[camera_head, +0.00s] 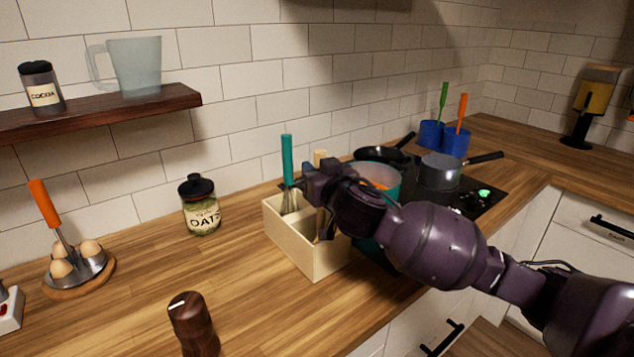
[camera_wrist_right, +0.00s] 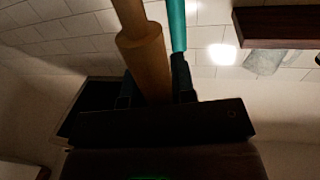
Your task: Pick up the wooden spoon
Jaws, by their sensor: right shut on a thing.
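The wooden spoon (camera_head: 320,157) stands upright in the cream divided utensil box (camera_head: 316,262). Only its pale upper end shows above my gripper in the head view, and its lower part is hidden. My right gripper (camera_head: 316,176) is over the box, shut on the spoon. The right wrist view shows the thick, stepped wooden handle (camera_wrist_right: 145,60) between the two dark fingers (camera_wrist_right: 154,90). I cannot tell whether the spoon's lower end touches the box floor. My left gripper is not in view.
A teal-handled whisk (camera_head: 287,160) stands in the box close beside my gripper. A teal pot (camera_head: 380,176) and the hob with pans (camera_head: 440,172) are just right. An oats jar (camera_head: 201,206) stands left. A brown mill (camera_head: 194,325) is at the front; counter between is clear.

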